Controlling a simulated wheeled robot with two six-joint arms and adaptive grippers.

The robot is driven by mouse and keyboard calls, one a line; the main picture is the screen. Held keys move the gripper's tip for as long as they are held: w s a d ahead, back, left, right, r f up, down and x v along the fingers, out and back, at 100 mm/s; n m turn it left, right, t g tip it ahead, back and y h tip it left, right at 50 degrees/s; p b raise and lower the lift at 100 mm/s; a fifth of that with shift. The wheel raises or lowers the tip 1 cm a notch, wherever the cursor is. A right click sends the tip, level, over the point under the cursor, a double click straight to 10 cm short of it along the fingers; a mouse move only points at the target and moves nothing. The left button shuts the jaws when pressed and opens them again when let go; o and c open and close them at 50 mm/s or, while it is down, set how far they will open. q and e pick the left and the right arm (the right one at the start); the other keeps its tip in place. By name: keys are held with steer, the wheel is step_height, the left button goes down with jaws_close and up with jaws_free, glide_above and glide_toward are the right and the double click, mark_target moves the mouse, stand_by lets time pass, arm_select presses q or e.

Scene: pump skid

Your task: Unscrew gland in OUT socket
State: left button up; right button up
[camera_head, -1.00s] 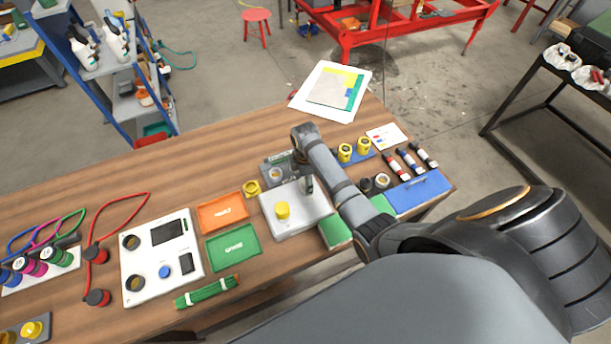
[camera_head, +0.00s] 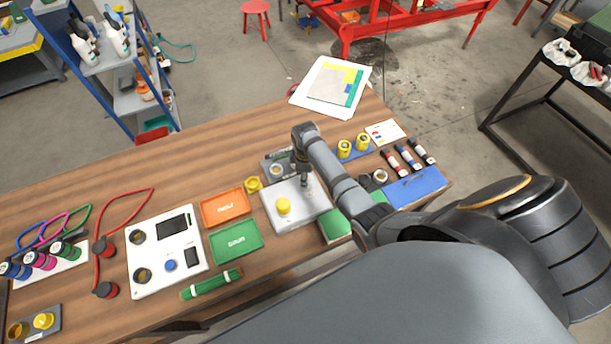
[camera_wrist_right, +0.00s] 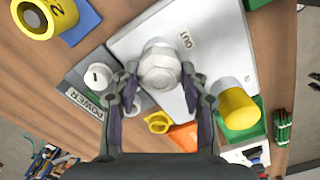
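The silver-grey hex gland (camera_wrist_right: 160,68) is at the white box's (camera_wrist_right: 208,22) OUT label (camera_wrist_right: 187,38) in the right wrist view. My right gripper (camera_wrist_right: 160,75) has one finger on each side of the gland, and its tips appear to press on the hex flats. In the head view, my right gripper (camera_head: 304,178) reaches down onto the white box (camera_head: 283,222), and its fingers partly hide the gland. The box also carries a yellow cap (camera_head: 283,206). My left gripper is not in view.
Left of the box are an orange tray (camera_head: 224,224) and a green tray (camera_head: 258,240). A grey POWER block (camera_wrist_right: 85,98) is close to the gripper. Yellow fittings (camera_head: 345,149) stand behind. A blue mat (camera_head: 420,190) lies to the right.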

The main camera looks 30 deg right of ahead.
steer(key=c, duration=0.4)
steer(key=n, duration=0.4)
steer(key=shift+n, duration=0.3)
steer(key=n, duration=0.4)
steer(key=shift+n, duration=0.3)
steer(key=o, duration=1.2)
